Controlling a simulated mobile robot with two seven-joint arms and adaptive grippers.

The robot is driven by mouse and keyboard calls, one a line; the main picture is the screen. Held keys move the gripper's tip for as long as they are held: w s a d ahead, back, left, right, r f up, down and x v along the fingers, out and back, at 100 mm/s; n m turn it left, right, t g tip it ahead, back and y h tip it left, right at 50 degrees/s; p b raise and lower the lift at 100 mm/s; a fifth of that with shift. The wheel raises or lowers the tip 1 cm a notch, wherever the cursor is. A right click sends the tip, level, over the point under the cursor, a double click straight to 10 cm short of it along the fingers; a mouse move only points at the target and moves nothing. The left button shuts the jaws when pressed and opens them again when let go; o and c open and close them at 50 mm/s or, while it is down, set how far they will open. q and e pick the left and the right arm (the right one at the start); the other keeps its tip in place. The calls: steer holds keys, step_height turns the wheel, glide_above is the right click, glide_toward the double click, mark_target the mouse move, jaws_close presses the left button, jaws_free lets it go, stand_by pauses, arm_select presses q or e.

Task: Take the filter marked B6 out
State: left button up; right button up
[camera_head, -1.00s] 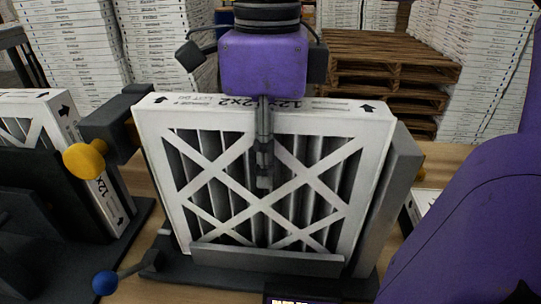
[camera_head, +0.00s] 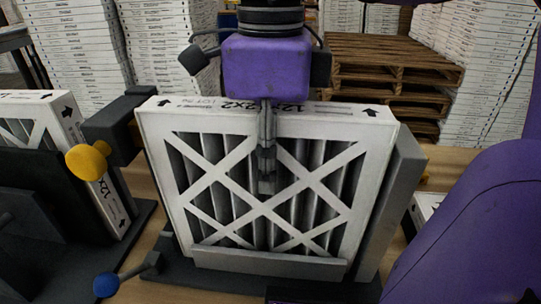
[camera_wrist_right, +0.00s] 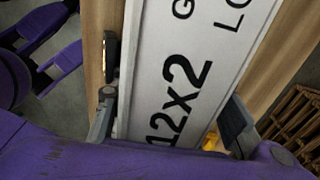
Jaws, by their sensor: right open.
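A white-framed filter (camera_head: 268,262) with a crossed lattice over dark pleats stands upright in a dark grey holder (camera_head: 405,190) in the middle of the head view. Its top edge carries arrows and "12x2" lettering; I cannot read a B6 mark. My right gripper (camera_head: 266,150) is over the middle of that top edge, with one finger down the near face and the far finger hidden. In the right wrist view its open fingers (camera_wrist_right: 172,120) stand on both sides of the filter's edge (camera_wrist_right: 190,65). I cannot tell whether they touch it. My left gripper is not in view.
Another filter (camera_head: 72,120) stands in a dark holder at the left. A yellow knob (camera_head: 87,161) and a blue-knobbed lever (camera_head: 106,285) sit at the holder's left side. Wooden pallets (camera_head: 385,75) and stacked boxes (camera_head: 490,75) are behind the table.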

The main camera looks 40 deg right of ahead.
steer(key=shift+r, duration=0.15)
steer(key=shift+r+p, duration=1.65)
steer(key=shift+r, duration=1.75)
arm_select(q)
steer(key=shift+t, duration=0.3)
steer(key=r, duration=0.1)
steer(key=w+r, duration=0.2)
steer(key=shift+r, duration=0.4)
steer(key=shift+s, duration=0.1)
arm_select(e)
steer(key=shift+o, duration=0.2)
steer(key=o, duration=0.5)
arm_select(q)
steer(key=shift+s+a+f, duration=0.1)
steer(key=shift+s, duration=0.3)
arm_select(e)
steer(key=shift+o, duration=0.2)
